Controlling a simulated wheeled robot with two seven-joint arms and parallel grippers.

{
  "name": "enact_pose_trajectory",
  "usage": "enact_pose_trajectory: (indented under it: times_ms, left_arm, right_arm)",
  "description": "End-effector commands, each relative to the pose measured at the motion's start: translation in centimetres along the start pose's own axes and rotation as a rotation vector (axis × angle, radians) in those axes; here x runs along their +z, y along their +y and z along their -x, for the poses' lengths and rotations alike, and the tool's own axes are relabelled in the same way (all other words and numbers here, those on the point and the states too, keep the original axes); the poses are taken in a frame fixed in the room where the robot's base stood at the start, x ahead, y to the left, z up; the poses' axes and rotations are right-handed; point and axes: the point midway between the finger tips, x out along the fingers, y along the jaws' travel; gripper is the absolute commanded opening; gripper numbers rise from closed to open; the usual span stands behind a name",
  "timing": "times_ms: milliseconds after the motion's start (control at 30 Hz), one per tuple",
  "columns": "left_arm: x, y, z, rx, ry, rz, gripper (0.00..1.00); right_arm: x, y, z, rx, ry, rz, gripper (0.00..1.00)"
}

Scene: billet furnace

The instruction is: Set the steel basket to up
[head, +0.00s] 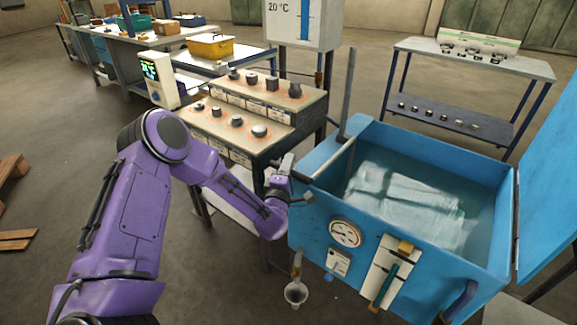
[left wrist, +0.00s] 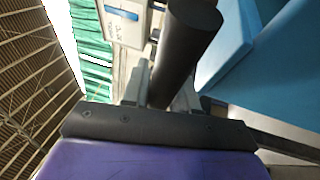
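The blue tank (head: 310,225) stands at the right, full of water. A pale, blurred shape (head: 400,200) lies under the water; I cannot clearly tell whether it is the steel basket. A pale bar (head: 330,160) runs along the tank's left rim, beside an upright post (head: 347,95). My left gripper (head: 287,178) is at the tank's left rim, at the near end of this bar. In the left wrist view a dark round handle (left wrist: 190,45) passes between the fingers (left wrist: 160,92), which sit close against both its sides. My right gripper is not in view.
A bench with knobs and small metal parts (head: 255,145) stands left of the tank. The tank's front carries a dial (head: 345,233) and a panel with a green handle (head: 384,285). The open blue lid (head: 550,180) rises at the right. A shelf table (head: 475,62) stands behind.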

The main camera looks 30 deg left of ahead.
Motion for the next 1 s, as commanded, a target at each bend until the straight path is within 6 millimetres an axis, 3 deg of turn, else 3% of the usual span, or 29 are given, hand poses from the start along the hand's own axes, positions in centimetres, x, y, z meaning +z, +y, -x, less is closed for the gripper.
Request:
enact_pose_trajectory:
  times_ms: [167,333,800,1000]
  left_arm:
    - [0.1,0.6,-0.1,0.000,-0.001,0.000,0.00]
    - [0.3,3.0,-0.6,0.004,-0.002,0.001,0.00]
    - [1.2,15.0,-2.9,0.010,0.001,0.004,0.00]
    - [1.4,19.1,-3.6,0.010,0.001,0.004,0.00]
  right_arm:
    - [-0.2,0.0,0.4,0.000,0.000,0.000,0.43]
    - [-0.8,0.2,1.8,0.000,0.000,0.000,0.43]
    - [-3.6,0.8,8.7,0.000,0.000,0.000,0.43]
    - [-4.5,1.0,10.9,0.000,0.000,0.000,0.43]
